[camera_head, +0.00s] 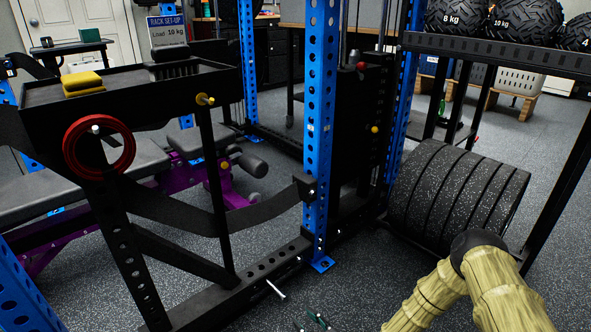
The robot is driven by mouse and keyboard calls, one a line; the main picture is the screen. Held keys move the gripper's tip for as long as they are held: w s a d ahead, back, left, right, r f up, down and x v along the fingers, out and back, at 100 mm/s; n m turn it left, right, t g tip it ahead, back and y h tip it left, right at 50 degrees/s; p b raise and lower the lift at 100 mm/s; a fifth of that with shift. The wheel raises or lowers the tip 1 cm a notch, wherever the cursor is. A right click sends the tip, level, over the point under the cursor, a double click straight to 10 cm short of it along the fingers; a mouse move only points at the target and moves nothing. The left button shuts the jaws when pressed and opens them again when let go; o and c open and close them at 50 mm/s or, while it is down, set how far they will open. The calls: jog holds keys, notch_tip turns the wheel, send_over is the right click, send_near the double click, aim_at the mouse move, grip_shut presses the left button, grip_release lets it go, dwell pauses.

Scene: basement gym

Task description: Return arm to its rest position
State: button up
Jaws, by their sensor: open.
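My arm, with pale yellow, wood-like links and a dark elbow joint, shows at the lower right, bent at the elbow and running down out of the picture. What look like the two dark fingertips of my gripper (310,322) just show at the bottom edge, apart from each other with nothing seen between them. The rest of the gripper is cut off below the frame. The fingertips are over the speckled floor, right of the rack's black base beam.
A blue-and-black rack (318,130) stands ahead. A red ring plate (75,143) hangs on its left peg; a yellow block (83,84) lies on the black tray (150,84). Black bumper plates (455,195) stand close behind my elbow. Floor (355,275) between is clear.

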jog(key=s+g, duration=0.1)
jog(key=s, duration=0.1)
jog(key=s+a+m+g+h+p, duration=0.1)
jog(key=s, duration=0.1)
jog(key=s+m+g+h+p, duration=0.1)
jog(key=s, duration=0.2)
jog(key=shift+s+a+f, duration=0.1)
jog(key=shift+a+f, duration=0.05)
jog(key=shift+f, duration=0.1)
jog(key=s+d+m+g+h+p, duration=0.1)
jog(key=s, duration=0.3)
jog(key=s+d+m+g+h+p, duration=0.1)
jog(key=s+d+g, duration=0.1)
jog(key=s, duration=0.2)
jog(key=s+d+m+g+h+p, duration=0.1)
jog(key=s+d, duration=0.1)
jog(key=s, duration=0.2)
jog(key=shift+s+d+r+m+g+h, duration=0.1)
jog(key=shift+s+r+m+g+h, duration=0.05)
jog(key=shift+s+m+g+h, duration=0.2)
jog(key=s+d+r+m+g+h+p, duration=0.25)
jog(key=s+d+r, duration=0.25)
jog(key=s+d, duration=0.3)
jog(key=s+d+r+m+g+h+p, duration=0.1)
jog(key=s+d+r+m+g+h, duration=0.2)
jog(key=s+d, duration=0.5)
notch_tip(320, 180, up, 39)
jog(key=s+a+p, duration=0.2)
jog(key=p, duration=3.5)
jog(key=shift+n, duration=0.3)
